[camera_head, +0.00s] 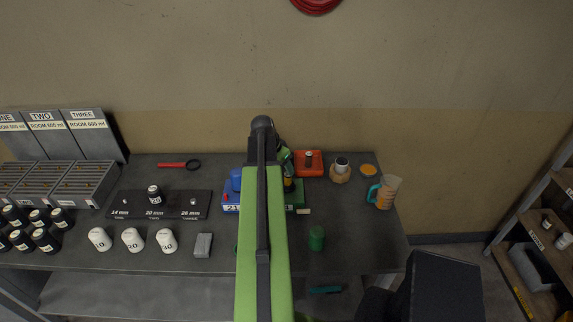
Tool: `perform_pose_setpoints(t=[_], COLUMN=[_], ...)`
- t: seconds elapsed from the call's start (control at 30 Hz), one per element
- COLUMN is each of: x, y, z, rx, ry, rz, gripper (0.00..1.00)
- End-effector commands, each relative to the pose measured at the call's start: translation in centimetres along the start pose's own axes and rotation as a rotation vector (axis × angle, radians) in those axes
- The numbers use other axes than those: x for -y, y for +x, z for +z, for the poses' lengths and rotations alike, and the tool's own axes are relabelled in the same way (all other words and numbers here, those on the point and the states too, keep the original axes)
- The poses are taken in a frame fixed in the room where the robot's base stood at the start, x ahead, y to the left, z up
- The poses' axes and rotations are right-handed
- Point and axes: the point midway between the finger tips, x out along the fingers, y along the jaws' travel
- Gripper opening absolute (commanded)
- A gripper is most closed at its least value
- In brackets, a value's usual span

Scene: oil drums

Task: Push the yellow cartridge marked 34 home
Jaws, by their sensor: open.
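My green arm reaches up the middle of the view and hides much of the bench behind it. Its end bends down on the far side. My gripper (288,168) shows only in part to the right of the arm, over a blue and green block; its fingertips are hard to make out. The blue part (231,209) of the block reads 23, and the green part (298,198) carries a white label too small to read. A small dark and yellow piece (289,185) stands at the green part. I cannot read 34 on it or tell how deep it sits.
A red tray (314,169) and a cup in an orange-brown holder (340,175) stand right of the block. A jug (388,192) is near the right edge. A green cylinder (316,239) stands in front. Black plate (160,204), white bottles and grey block (203,245) lie left.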

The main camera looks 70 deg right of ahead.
Motion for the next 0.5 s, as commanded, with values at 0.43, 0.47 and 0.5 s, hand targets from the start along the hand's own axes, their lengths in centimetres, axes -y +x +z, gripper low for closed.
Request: perform_pose_setpoints(t=[0.43,0.47,0.5], x=[-0.1,0.0,0.0], y=[-10.3,-10.4,-10.5], z=[-0.1,-0.1,0.0], rx=[0.0,0.0,0.0], ry=[-0.002,-0.002,-0.001], rz=[0.001,0.001,0.001], gripper=[0.55,0.55,0.55])
